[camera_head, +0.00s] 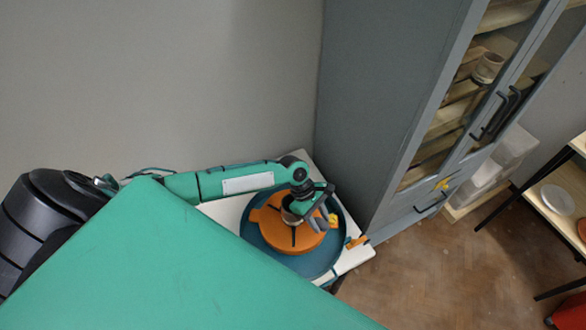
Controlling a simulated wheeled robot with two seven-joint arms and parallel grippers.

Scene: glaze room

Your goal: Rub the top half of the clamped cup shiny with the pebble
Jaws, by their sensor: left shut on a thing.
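The cup (289,217), small, brownish and dark inside, stands at the middle of an orange clamping disc (272,238). The disc sits on a round dark teal wheel or tray (324,262). My left arm reaches in from the left, and my left gripper (318,207) is over the disc at the cup's upper right, partly covering the cup. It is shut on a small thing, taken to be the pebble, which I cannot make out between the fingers. I cannot tell whether it touches the cup. My right gripper is not in view.
A white table (356,258) carries the wheel. A grey cabinet (385,110) with glass doors stands close on the right, with pots inside. A wall is behind. A shelf with a pale plate (557,199) is at far right. The wooden floor (430,262) between is clear.

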